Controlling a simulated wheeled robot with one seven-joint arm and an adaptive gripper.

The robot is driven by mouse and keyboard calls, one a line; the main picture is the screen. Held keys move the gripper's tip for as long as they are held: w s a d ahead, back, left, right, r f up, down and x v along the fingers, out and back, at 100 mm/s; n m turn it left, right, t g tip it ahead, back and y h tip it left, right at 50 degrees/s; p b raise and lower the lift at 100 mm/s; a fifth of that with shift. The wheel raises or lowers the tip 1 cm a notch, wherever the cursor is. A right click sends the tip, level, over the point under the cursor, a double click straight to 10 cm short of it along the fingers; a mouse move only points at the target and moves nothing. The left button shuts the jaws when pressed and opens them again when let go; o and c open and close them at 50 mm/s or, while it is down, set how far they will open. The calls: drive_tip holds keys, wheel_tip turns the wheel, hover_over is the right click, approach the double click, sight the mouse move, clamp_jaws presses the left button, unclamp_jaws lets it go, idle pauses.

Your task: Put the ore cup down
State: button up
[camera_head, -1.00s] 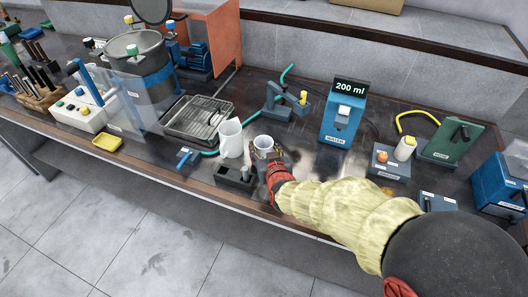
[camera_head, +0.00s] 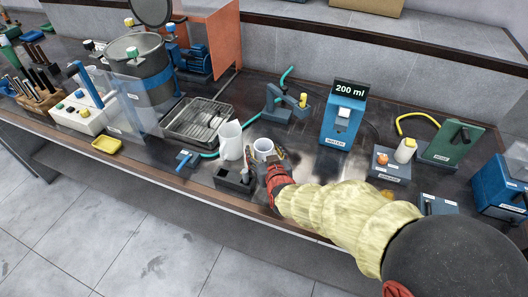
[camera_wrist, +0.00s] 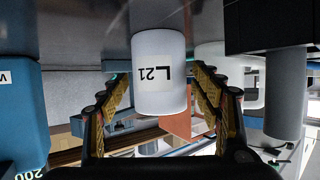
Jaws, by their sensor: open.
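The ore cup (camera_head: 263,147) is a small white cup standing upright on the dark bench top, right of a taller white jug (camera_head: 231,138). In the wrist view, which is upside down, the cup (camera_wrist: 159,85) carries a label reading L21. My gripper (camera_head: 272,159) is low at the cup's near right side. In the wrist view its yellow-padded fingers stand apart on either side of the cup, with gaps showing between fingers and cup. The gripper is open and holds nothing.
A dark block with slots (camera_head: 233,180) stands close at the front left of the cup. A blue 200 ml water dispenser (camera_head: 342,121) is behind right. A metal tray (camera_head: 185,138) lies left of the jug. Bare bench lies between cup and dispenser.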

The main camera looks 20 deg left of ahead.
drive_tip(key=shift+r, duration=0.1)
drive_tip(key=shift+s+r, duration=0.15)
drive_tip(key=shift+r, duration=0.05)
drive_tip(key=p+v, duration=0.3)
drive_tip(key=v, duration=0.8)
drive_tip(key=shift+s+d, duration=0.2)
drive_tip(key=shift+d, duration=0.1)
